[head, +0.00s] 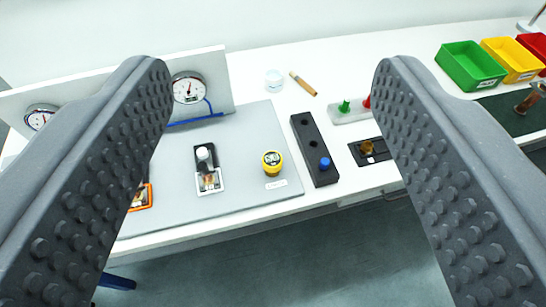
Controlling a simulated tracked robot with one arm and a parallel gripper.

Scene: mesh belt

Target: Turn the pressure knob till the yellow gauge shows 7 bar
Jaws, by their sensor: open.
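A small yellow round gauge or knob (272,162) with a pale display face stands on the right part of the grey panel (240,115). I cannot read its value, and a small label lies just below it. Two white dial gauges stand on the upright white board: one (187,87) beside my left finger, the other (40,117) at the far left. I cannot read their needles well. My gripper (272,75) is open and empty, its two dark studded fingers wide apart in the foreground. The left finger hides part of the board and panel.
A black block (314,150) with a blue knob (325,163) lies right of the panel. A lever switch (207,168) stands on the panel. Green (470,66), yellow (512,58) and red bins stand at the back right.

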